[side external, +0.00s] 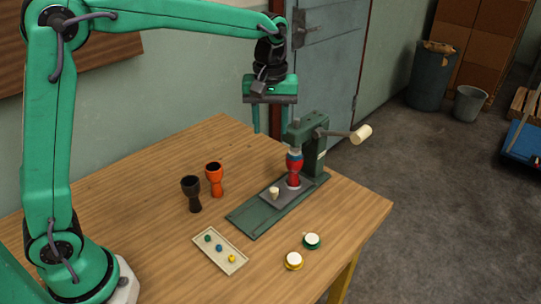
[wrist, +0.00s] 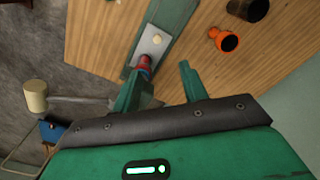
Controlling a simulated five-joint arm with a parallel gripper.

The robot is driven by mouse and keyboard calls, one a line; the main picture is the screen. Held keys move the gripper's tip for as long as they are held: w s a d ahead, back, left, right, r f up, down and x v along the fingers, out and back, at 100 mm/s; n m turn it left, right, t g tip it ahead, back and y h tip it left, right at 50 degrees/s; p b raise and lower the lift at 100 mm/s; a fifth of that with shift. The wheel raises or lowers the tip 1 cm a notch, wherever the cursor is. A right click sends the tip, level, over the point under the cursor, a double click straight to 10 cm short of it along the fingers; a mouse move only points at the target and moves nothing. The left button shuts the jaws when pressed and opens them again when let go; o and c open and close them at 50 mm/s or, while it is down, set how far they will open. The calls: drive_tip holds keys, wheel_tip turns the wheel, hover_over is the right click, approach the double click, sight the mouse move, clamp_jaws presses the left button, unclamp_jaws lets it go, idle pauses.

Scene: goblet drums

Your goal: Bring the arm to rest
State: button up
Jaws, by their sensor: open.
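My gripper (side external: 270,128) hangs open and empty in the air behind the green press (side external: 311,150), fingers pointing down. In the wrist view my gripper (wrist: 158,78) also shows nothing between its fingers. A red goblet drum with a blue band (side external: 294,163) stands upright under the press head; its red part (wrist: 144,64) is partly hidden in the wrist view. An orange goblet (side external: 214,178) and a black goblet (side external: 191,192) stand upright on the table, left of the press. They also show as the orange goblet (wrist: 222,39) and the black goblet (wrist: 248,9) in the wrist view.
The press lever (side external: 362,134) sticks out right. A small cream piece (side external: 274,193) is on the press plate. A tray (side external: 240,264) holds small coloured pieces. A green-rimmed disc (side external: 312,241) and a yellow-rimmed disc (side external: 293,261) lie at the front. The wall is close behind.

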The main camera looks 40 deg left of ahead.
drive_tip(key=shift+r, duration=0.25)
drive_tip(key=s+a+r+m+t, duration=0.1)
drive_tip(key=s+a+r+m, duration=0.1)
drive_tip(key=s, duration=0.4)
drive_tip(key=s+a+r+m+t, duration=0.2)
drive_tip(key=s, duration=0.3)
drive_tip(key=s+a+f+m+t, duration=0.1)
drive_tip(key=s+m, duration=0.1)
drive_tip(key=s, duration=0.4)
drive_tip(key=s+a+f+m+t, duration=0.1)
drive_tip(key=s+a+f+m, duration=0.1)
drive_tip(key=s, duration=0.4)
drive_tip(key=shift+t, duration=0.3)
